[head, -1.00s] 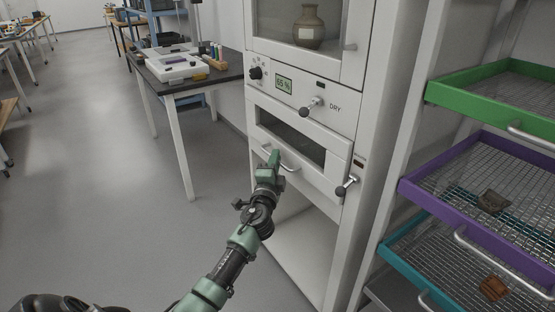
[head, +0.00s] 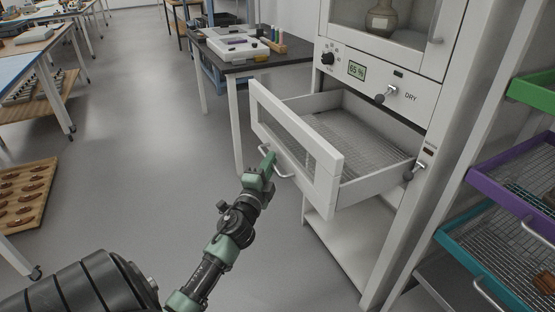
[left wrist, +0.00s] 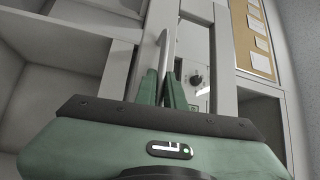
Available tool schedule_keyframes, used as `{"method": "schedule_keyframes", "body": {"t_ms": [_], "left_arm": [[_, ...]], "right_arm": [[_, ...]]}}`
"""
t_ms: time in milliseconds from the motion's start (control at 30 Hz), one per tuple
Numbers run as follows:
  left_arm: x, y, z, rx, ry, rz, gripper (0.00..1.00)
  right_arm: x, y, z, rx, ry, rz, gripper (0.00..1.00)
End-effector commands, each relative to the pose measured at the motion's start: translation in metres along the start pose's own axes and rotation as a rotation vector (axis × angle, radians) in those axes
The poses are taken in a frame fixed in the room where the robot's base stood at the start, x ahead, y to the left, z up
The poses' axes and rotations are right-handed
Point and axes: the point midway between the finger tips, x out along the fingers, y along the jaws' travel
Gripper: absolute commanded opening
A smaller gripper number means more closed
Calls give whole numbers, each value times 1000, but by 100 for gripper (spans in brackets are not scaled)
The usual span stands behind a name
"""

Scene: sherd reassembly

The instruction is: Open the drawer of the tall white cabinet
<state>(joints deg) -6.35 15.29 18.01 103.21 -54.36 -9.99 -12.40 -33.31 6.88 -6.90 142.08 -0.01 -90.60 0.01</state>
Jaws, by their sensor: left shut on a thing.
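The tall white cabinet (head: 456,98) stands at the right in the head view. Its drawer (head: 330,172) is pulled well out, showing a wire mesh floor that looks empty. The drawer front has a window and a curved metal handle (head: 284,170). My left gripper (head: 268,164) is shut on this handle at its left part. In the left wrist view the green fingers (left wrist: 162,88) close around the handle bar (left wrist: 164,50). My right gripper is not in view.
A jar (head: 381,18) stands behind the glass above. The cabinet front has a 65 % display (head: 357,69), a knob and levers. Racks with purple (head: 500,165) and teal trays stand at the right. A dark table (head: 262,66) stands behind the drawer. The floor at left is open.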

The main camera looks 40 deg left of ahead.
Motion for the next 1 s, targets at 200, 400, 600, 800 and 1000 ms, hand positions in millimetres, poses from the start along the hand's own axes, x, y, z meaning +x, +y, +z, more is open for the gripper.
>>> {"method": "schedule_keyframes", "body": {"t_ms": [200,400,600,800,1000], "left_arm": [[-3,1,2,0,1,2,0],[-3,1,2,0,2,2,0],[-3,0,2,0,1,2,32],[-2,0,2,0,1,0,32],[-15,1,2,-1,0,3,32]], "right_arm": [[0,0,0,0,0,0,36],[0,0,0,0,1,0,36],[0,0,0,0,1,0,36],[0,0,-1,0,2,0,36],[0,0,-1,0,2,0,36]]}}
